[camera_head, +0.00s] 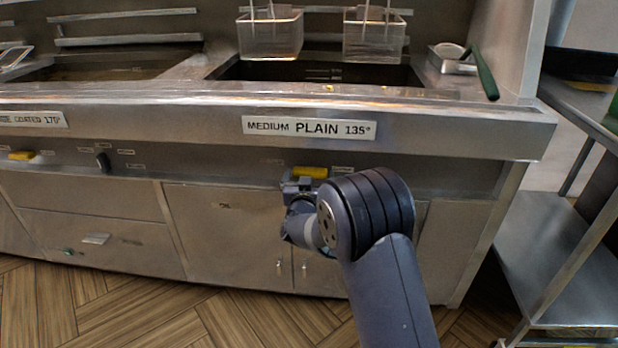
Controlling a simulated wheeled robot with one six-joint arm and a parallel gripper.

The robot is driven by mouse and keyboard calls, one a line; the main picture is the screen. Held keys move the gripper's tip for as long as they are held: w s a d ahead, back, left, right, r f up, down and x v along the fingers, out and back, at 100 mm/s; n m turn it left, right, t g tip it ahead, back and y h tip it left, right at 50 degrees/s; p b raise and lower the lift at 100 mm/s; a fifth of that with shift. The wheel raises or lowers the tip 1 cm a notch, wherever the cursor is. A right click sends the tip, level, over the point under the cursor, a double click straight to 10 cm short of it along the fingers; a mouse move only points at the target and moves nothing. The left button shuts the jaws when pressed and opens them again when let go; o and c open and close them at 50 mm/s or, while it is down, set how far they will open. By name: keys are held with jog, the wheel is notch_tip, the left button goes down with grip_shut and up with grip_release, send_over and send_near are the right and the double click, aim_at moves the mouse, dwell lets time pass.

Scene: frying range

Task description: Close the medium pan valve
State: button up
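A yellow valve handle (311,172) shows on the front panel of the fryer, below the label reading MEDIUM PLAIN 135° (309,129). The handle lies level, from left to right. My gripper (297,184) is just below and in front of its left end.
Another yellow handle (21,155) and a black knob (103,162) are on the panel at left. Two wire baskets (270,35) (374,36) hang over the medium pan (320,73). A steel shelf unit (570,262) stands at right.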

jog(key=s+p, duration=0.1)
jog(key=s, duration=0.9)
jog(key=shift+s+a+p, duration=0.2)
jog(key=shift+s+p, duration=0.15)
jog(key=shift+s, duration=0.05)
jog(key=w+b, duration=0.1)
jog(key=w, duration=0.9)
jog(key=shift+w+d+b, duration=0.2)
jog(key=shift+w+b, duration=0.2)
